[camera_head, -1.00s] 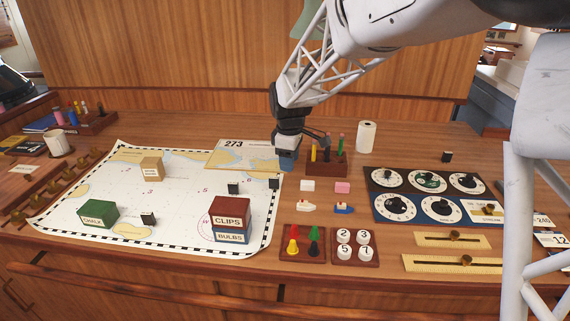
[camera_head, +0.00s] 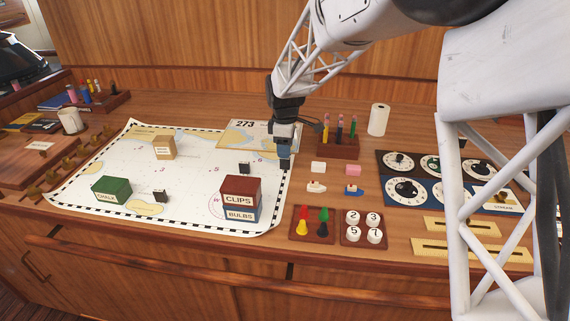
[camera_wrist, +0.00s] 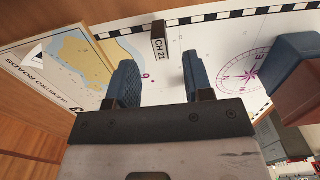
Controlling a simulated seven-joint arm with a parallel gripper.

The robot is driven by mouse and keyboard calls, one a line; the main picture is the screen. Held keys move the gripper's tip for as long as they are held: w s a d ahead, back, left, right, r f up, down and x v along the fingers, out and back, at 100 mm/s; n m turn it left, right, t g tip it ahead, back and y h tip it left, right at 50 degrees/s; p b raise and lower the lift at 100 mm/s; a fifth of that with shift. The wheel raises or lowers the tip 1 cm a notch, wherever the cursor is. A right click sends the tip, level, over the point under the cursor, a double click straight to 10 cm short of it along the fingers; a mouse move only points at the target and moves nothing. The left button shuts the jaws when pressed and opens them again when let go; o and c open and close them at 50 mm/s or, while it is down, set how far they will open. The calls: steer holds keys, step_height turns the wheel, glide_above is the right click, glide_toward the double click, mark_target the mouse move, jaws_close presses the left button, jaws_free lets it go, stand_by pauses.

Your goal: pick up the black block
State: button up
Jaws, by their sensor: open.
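Small black blocks with pale labels stand on the white chart in the head view: one black block (camera_head: 244,168) behind the red and blue boxes, another (camera_head: 160,196) by the green box. In the wrist view a black block (camera_wrist: 158,45) labelled CH 21 stands by the chart's checked border. It shows between my two blue fingertips and beyond them; the exact gap cannot be told. My gripper (camera_head: 285,160) is open, pointing down over the chart's right edge, with nothing visible held. In the head view it covers the spot where that block seems to stand.
A red CLIPS box (camera_head: 240,188) sits on a blue BULBS box (camera_head: 241,214), left of and nearer than my gripper. A pen holder (camera_head: 338,149) stands close on the right. White (camera_head: 318,167) and pink (camera_head: 353,169) blocks lie right. The chart's middle (camera_head: 200,180) is mostly clear.

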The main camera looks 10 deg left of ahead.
mark_target(285, 168)
steer(key=shift+f, duration=0.55)
steer(key=shift+f, duration=2.6)
jaws_close()
